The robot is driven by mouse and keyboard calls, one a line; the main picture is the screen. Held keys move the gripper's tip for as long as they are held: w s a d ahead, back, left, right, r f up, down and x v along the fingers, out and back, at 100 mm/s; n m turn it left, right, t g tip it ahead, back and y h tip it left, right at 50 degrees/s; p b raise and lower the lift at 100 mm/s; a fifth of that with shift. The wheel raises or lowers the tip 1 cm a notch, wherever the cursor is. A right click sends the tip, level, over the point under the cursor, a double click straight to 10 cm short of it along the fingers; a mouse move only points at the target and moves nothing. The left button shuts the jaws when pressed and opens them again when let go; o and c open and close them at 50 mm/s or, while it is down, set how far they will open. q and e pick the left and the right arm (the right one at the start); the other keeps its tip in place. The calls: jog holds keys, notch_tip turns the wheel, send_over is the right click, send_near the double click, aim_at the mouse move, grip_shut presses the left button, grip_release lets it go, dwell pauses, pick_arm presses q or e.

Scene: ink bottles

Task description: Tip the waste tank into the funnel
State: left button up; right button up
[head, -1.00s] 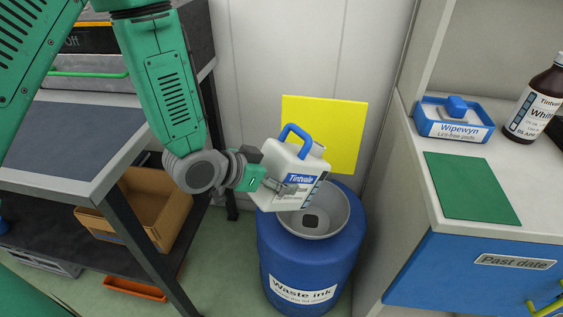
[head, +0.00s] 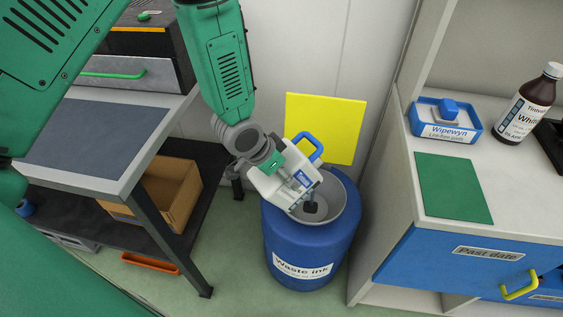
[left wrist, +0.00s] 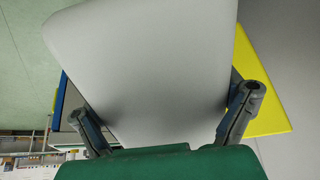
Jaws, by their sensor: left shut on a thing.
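The waste tank (head: 272,186) is a white jug with a blue handle and a blue label. It is tipped steeply, its lower end over the grey funnel (head: 345,212) in the top of the blue waste ink drum (head: 312,245). A dark patch shows in the funnel just below the tank; I cannot tell whether it is the drain or ink. My left gripper (head: 292,184) is shut on the tank's body. In the left wrist view the tank (left wrist: 150,60) fills the middle between the two fingers (left wrist: 165,118). My right gripper is not in view.
A yellow panel (head: 325,125) is on the wall behind the drum. A dark-topped bench (head: 95,137) with a cardboard box (head: 172,190) below stands left. A counter at right holds a green mat (head: 452,187), a Wipewyn tray (head: 445,130) and a brown bottle (head: 530,105).

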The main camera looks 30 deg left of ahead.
pick_arm(q)
jog(key=shift+w+d+g+y+p, duration=0.2)
jog(key=shift+g+y+p, duration=0.25)
jog(key=shift+g+p, duration=0.5)
jog(key=shift+w+d+g+y+p, duration=0.15)
jog(key=shift+g+y+p, duration=0.4)
jog(key=shift+p, duration=0.7)
jog(key=shift+w, duration=0.1)
dwell(2.5)
